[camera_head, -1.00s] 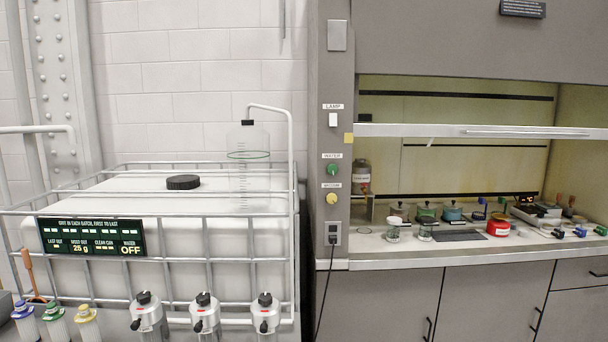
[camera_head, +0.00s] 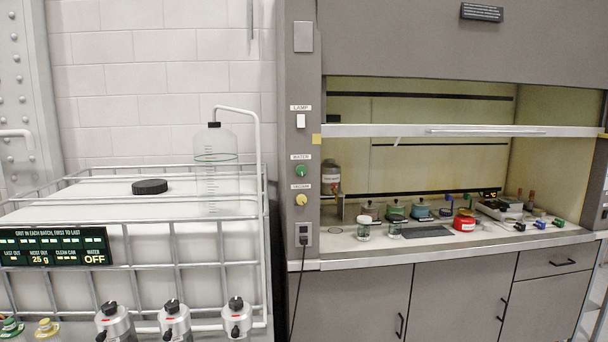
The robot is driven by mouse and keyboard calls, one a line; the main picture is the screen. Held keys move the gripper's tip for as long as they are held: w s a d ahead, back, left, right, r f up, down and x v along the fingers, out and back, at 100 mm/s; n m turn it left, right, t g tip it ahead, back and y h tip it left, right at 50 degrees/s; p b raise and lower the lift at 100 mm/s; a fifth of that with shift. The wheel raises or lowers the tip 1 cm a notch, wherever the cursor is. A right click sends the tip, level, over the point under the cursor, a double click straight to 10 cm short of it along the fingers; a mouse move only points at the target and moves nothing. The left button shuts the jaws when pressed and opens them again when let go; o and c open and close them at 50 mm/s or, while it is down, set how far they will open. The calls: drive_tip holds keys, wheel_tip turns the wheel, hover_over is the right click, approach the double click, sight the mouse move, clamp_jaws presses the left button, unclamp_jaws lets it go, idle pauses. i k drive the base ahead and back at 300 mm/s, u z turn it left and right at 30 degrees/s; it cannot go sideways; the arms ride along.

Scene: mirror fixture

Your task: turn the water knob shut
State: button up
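The green water knob (camera_head: 302,171) sits on the grey left post of the fume hood, under a small WATER label. The yellow vacuum knob (camera_head: 301,200) is just below it. The display panel (camera_head: 55,246) on the tank cage at left reads WATER OFF. I cannot tell the water knob's exact turn from this distance. My gripper is not in view.
The white caged tank (camera_head: 120,218) fills the left, with several metal canisters (camera_head: 174,318) at its front. The hood worktop (camera_head: 350,252) holds jars, a red container (camera_head: 464,221) and a scale. A black cord hangs from the outlet (camera_head: 304,234) below the knobs.

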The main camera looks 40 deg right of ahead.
sight(301, 170)
drive_tip(key=z, duration=0.05)
drive_tip(key=i, duration=0.95)
drive_tip(key=u, duration=0.1)
